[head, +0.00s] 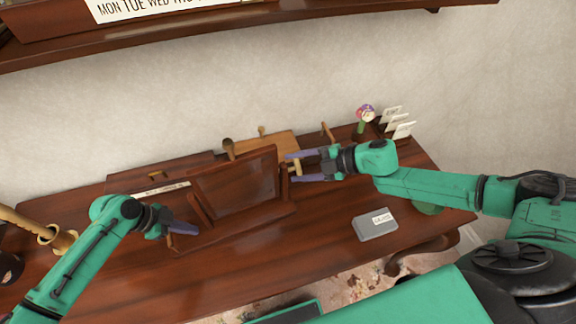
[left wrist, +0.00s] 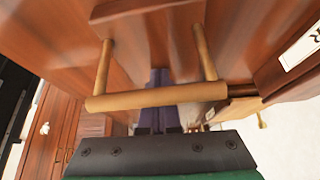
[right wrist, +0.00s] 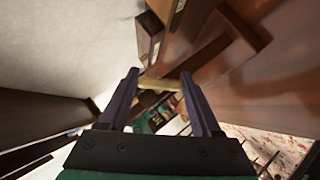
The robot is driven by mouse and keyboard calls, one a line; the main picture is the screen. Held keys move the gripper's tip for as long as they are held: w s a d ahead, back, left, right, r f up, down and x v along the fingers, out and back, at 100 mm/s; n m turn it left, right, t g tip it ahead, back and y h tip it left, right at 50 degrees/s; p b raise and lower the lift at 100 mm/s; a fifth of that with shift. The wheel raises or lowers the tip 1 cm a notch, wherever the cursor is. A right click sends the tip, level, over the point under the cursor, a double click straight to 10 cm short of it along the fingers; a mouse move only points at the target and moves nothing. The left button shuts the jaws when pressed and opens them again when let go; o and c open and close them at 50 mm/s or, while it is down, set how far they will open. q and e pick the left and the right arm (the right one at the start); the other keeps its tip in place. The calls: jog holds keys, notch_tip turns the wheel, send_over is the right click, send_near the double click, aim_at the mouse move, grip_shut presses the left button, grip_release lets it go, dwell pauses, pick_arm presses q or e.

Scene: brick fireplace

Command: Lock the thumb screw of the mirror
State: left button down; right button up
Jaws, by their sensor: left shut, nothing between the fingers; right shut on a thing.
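The wooden mirror (head: 240,187) stands tilted on its dark base (head: 225,235) on the desk. The tan thumb screw (head: 297,166) is at the right side of its frame. My right gripper (head: 293,167) reaches it from the right, with its purple fingers on either side of it. In the right wrist view the tan thumb screw (right wrist: 160,83) lies between the fingertips, which are set apart by it. My left gripper (head: 192,229) is shut and empty by the left end of the base. In the left wrist view its fingers (left wrist: 160,78) show behind a tan bar handle (left wrist: 155,97).
The desk (head: 330,255) also holds a grey box with a label (head: 376,225), a card holder (head: 395,127) and a flower-like ornament (head: 364,116) at the back right. A shelf (head: 250,28) runs above. The front right of the desk is mostly clear.

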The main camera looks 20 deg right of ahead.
pick_arm(q)
jog(key=shift+s+f, duration=0.2)
pick_arm(e)
jog(key=m+g+h, duration=0.1)
jog(key=m+g, duration=0.1)
jog(key=g, duration=0.2)
jog(key=shift+m, duration=0.3)
pick_arm(q)
jog(key=shift+d, duration=0.1)
pick_arm(e)
jog(key=shift+s+f+m+g+h, duration=0.15)
jog(key=shift+m+g, duration=0.25)
jog(key=shift+g, duration=0.4)
jog(key=shift+w+m+g+h, duration=0.15)
jog(key=shift+m+g, duration=0.25)
jog(key=shift+g, duration=0.4)
jog(key=shift+s, duration=0.2)
jog(key=o, duration=1.4)
jog(key=shift+w, duration=0.1)
jog(key=shift+d+r, duration=0.2)
jog(key=shift+r, duration=0.05)
jog(key=v, duration=1.1)
jog(key=shift+d+r, duration=0.1)
jog(key=shift+r, duration=0.1)
